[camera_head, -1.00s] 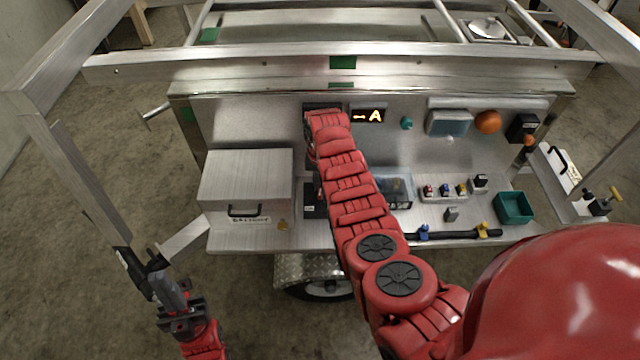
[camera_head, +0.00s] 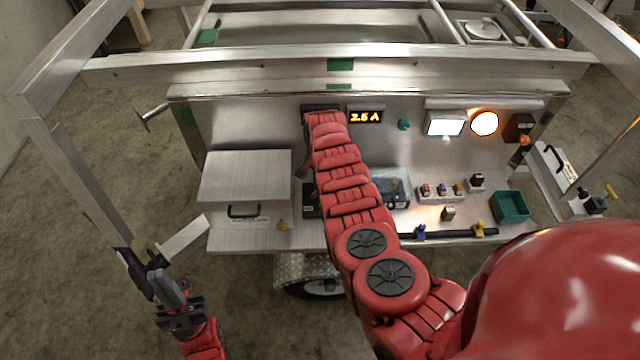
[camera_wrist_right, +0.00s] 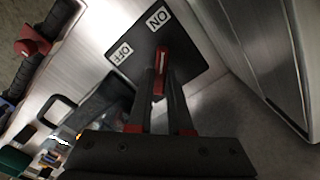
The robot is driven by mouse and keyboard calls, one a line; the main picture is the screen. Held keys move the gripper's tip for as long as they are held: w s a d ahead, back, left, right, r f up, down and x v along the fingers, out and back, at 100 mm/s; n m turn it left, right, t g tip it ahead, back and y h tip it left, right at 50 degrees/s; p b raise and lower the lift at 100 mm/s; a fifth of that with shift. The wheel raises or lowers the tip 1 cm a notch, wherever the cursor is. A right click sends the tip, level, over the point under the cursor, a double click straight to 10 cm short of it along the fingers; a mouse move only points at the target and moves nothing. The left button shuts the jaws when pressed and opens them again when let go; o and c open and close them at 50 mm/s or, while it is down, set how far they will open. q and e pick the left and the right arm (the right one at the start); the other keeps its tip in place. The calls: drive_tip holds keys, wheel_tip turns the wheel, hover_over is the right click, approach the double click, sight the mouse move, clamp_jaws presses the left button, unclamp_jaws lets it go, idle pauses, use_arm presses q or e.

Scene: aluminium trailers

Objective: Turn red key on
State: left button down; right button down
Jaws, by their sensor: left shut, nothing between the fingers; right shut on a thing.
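The red key (camera_wrist_right: 160,72) shows in the right wrist view on a black switch plate (camera_wrist_right: 183,48). The plate has an ON label (camera_wrist_right: 160,17) and an OFF label (camera_wrist_right: 120,53). The key's long side points towards ON. My right gripper (camera_wrist_right: 160,92) is shut on the key. In the head view my right arm hides the key and most of the plate. My left gripper (camera_head: 152,276) is shut and empty at the lower left, beside the trailer frame.
The display (camera_head: 365,116) reads about 2.6 A. A rectangular lamp (camera_head: 445,127) and a round lamp (camera_head: 484,123) glow. A metal box (camera_head: 245,178) stands left of my right arm. A green bin (camera_head: 510,206) sits right on the shelf.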

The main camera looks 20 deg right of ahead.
idle(0.4)
drive_tip(key=c, duration=0.8)
unclamp_jaws()
drive_tip(key=shift+c, duration=0.2)
drive_tip(key=shift+r, duration=0.1)
wheel_tip(320, 180, up, 17)
drive_tip(key=b, duration=0.1)
drive_tip(key=shift+b, duration=0.3)
drive_tip(key=shift+r, duration=0.1)
